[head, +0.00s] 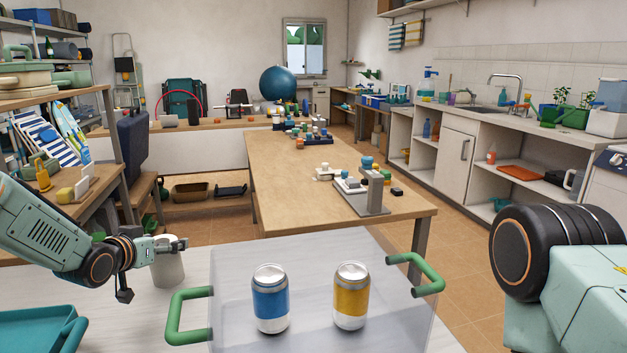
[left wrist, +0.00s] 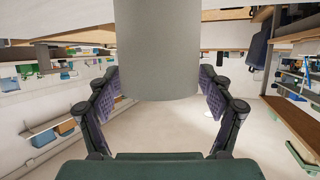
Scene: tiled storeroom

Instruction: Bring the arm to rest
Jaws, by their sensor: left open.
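My left gripper (head: 180,244) comes in from the left, just above the white tabletop. In the left wrist view, its two fingers (left wrist: 155,82) stand spread apart. A plain whitish cylinder (head: 169,268) stands upright on the white tabletop right at this gripper. It also shows in the left wrist view (left wrist: 157,40), between and beyond the open fingers, and I see no grip on it. Part of the cylinder is hidden behind the gripper in the head view. My right arm shows only as thick links at the right edge; its gripper is out of view.
A clear tray (head: 310,252) with green handles lies ahead, bearing a blue can (head: 270,300) and a yellow can (head: 351,298). A teal bin (head: 35,325) is at the lower left. A long wooden table (head: 285,170) stands beyond. Shelves line the left side.

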